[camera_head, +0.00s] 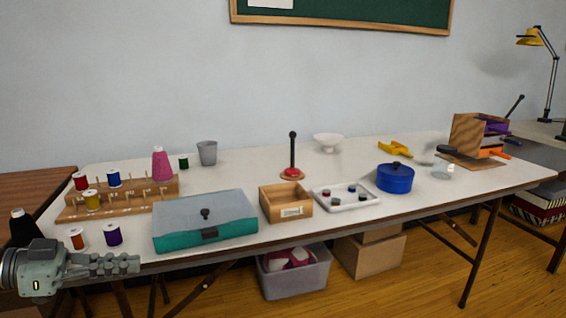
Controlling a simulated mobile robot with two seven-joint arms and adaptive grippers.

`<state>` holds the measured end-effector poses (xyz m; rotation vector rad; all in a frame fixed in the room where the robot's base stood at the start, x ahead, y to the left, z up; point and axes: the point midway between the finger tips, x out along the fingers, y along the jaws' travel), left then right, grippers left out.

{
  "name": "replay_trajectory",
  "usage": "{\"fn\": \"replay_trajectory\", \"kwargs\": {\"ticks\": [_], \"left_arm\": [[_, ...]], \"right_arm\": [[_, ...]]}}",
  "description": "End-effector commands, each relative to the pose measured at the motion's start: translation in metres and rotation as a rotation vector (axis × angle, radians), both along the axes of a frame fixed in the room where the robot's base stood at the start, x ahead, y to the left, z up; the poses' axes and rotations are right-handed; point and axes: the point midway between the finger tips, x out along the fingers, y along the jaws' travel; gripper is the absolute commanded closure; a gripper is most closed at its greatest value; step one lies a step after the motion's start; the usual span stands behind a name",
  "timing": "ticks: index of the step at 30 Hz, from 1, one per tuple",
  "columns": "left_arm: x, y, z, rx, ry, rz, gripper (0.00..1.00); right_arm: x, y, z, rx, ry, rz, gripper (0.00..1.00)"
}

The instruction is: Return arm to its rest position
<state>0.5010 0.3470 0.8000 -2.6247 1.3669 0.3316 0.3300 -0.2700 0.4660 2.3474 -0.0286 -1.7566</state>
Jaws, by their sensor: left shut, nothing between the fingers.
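My left gripper (134,264) is in the lower left of the head view, just in front of the table's front left edge. It points to the right with its fingers together, and nothing shows between them. It is apart from the teal box (205,236), which stands to its right on the table. Its body covers part of the table's front left corner. My right gripper is not in view.
The white table (385,220) holds a thread rack (120,207), loose spools (112,235), a wooden box (286,204), a white tray (346,204) and a blue pot (395,178). A grey bin (294,279) and cardboard box (368,257) sit underneath.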

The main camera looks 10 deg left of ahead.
Motion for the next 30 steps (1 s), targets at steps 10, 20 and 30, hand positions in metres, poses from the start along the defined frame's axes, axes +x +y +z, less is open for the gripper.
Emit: {"fn": "replay_trajectory", "kwargs": {"ticks": [10,20,30], "left_arm": [[0.047,-0.066,-0.117,0.086,-0.065,0.266,1.00],[0.010,-0.075,-0.258,0.360,0.211,0.714,1.00],[-0.146,-0.074,-0.357,0.618,0.778,0.878,1.00]], "right_arm": [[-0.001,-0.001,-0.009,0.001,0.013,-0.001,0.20],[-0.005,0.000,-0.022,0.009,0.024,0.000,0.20],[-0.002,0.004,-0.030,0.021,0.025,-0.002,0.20]]}}
